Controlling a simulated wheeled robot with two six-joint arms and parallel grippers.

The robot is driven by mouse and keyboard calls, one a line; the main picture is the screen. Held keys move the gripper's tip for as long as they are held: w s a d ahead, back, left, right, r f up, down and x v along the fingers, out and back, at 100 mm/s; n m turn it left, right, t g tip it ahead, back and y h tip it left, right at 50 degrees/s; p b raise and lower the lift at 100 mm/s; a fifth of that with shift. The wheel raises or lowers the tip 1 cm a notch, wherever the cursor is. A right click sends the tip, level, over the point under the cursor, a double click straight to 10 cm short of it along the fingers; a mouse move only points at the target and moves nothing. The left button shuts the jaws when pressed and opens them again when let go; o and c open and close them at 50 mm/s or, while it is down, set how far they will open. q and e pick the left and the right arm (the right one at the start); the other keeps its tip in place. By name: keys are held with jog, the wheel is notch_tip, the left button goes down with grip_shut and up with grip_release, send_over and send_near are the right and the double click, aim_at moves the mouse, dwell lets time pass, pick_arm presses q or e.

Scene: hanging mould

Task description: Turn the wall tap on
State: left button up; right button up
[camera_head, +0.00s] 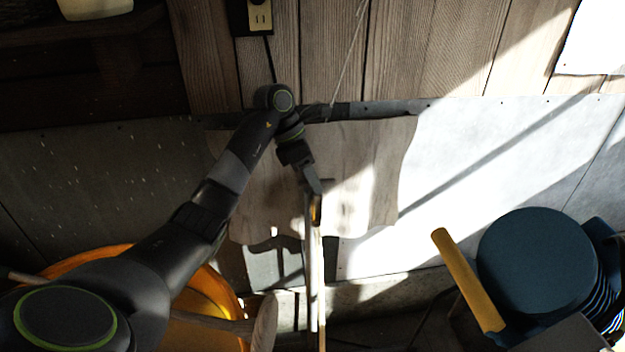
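I cannot make out a wall tap in the head view. My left arm comes in from the lower left and bends near the wall. My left gripper (314,205) points down in front of a pale, wavy-edged sheet (370,170) on the wall. Long, thin pale strips (321,290) run down from the gripper, with a small orange part near their top. I cannot tell whether the gripper holds these strips, or whether its fingers are open or shut. My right gripper is not in view.
An orange tub (225,300) stands at the lower left, with a wooden paddle-like piece (265,325) by it. A blue round-topped object (535,262) with a yellow bar (468,280) is at the lower right. A wall socket (259,16) is at the top.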

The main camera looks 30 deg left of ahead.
pick_arm(q)
jog(key=shift+c, duration=0.2)
grip_shut()
